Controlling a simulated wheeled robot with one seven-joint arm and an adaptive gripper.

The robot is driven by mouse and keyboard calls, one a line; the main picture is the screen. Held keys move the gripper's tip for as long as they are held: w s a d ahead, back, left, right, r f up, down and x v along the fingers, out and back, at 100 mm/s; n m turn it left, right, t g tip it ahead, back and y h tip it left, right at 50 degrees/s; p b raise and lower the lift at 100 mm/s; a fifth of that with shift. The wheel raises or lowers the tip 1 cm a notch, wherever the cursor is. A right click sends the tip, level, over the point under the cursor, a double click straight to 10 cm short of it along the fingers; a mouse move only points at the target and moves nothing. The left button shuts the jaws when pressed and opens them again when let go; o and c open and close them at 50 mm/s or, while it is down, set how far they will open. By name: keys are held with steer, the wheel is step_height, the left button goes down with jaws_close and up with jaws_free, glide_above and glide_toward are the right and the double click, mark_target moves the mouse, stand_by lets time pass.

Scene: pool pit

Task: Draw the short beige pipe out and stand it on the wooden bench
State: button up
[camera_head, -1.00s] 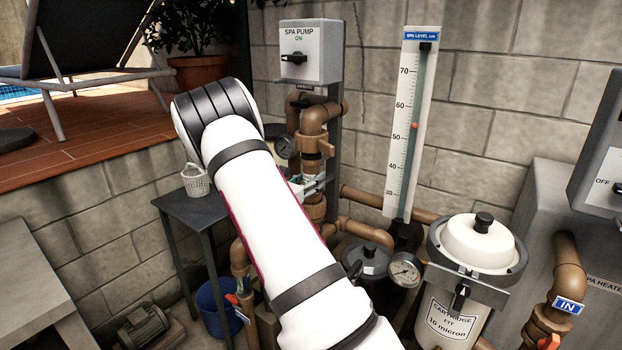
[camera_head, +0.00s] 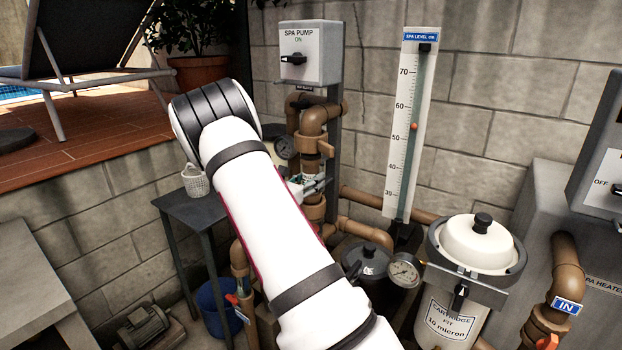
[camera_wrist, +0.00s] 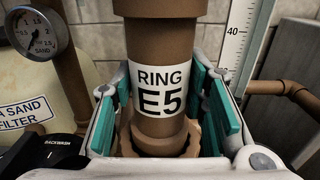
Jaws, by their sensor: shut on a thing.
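In the wrist view a short brown-beige pipe (camera_wrist: 155,48) stands upright with a white label reading RING E5. A wider collar shows at its top, and its lower end meets a brown collar (camera_wrist: 160,143); I cannot tell whether it is still seated there. My gripper (camera_wrist: 160,82) is shut on the pipe, with teal pads at its left and right. In the head view my gripper (camera_head: 312,186) is at the brown pipework below the spa pump box, partly hidden by my arm. I cannot make out a wooden bench for certain.
A pale slab-topped table (camera_head: 35,275) is at lower left.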

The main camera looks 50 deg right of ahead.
stand_by(0.4)
steer(key=s+a+p, duration=0.2)
steer(key=a+p, duration=0.1)
steer(key=a, duration=1)
steer(key=shift+a+p, duration=0.3)
steer(key=shift+a, duration=0.1)
stand_by(1.6)
steer(key=shift+a, duration=0.1)
